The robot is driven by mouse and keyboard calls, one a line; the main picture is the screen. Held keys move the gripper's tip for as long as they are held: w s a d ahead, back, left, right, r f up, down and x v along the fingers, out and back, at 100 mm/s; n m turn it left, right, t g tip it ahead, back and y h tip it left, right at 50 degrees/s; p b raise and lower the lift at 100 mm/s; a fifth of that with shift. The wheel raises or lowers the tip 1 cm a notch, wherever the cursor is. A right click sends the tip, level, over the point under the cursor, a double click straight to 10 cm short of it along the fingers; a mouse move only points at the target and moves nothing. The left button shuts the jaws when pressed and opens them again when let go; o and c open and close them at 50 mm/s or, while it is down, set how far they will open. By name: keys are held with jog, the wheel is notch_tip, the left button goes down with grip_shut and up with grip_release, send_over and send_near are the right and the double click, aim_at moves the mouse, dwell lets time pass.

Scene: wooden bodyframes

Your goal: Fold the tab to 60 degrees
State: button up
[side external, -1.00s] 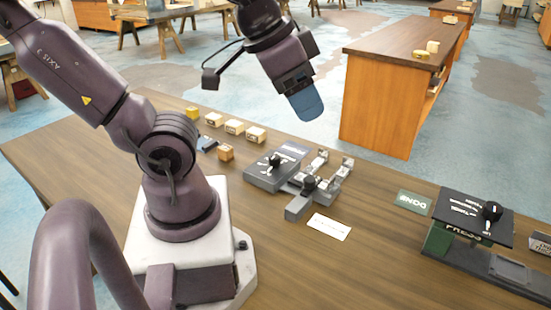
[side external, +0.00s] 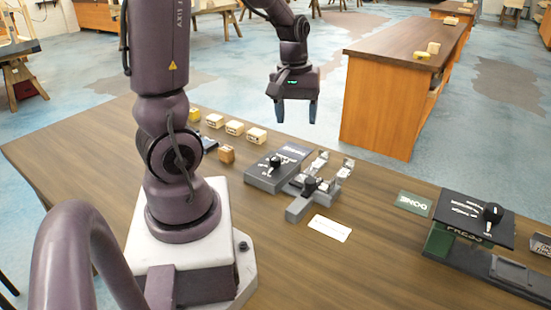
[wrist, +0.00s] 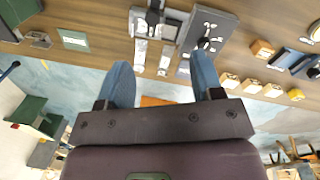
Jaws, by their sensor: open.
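My gripper (side external: 298,108) hangs in the air above and behind the table's far edge, fingers pointing down, open and empty. Its two blue fingers also frame the wrist view (wrist: 160,62), well apart with nothing between them. A grey fixture (side external: 299,208) with a black knob and two pale arms lies mid-table, below and apart from my gripper. Beside it on the left is a grey box (side external: 262,181) with a black knob and dark label. Both show at the top of the wrist view, the fixture (wrist: 141,50) and the box (wrist: 186,66). I cannot make out which part is the tab.
Several small wooden blocks (side external: 235,128) stand left of the grey box. A white card (side external: 330,229) lies before the fixture. A green DONE mat (side external: 414,203) and a press (side external: 465,215) with a black top are at the right. The wooden table (side external: 385,265) is bare at front.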

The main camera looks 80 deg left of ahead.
aim_at(275, 158)
jog(key=s+a+f+n, duration=0.2)
jog(key=a+f+n, duration=0.5)
jog(key=a+n, duration=0.8)
jog(key=shift+n+g+y, duration=0.3)
jog(key=shift+n+g, duration=0.1)
jog(key=shift+n, duration=0.4)
jog(key=f, duration=0.4)
jog(key=d+f, duration=0.1)
jog(key=f, duration=0.8)
jog(key=shift+d, duration=0.3)
jog(key=c, duration=0.9)
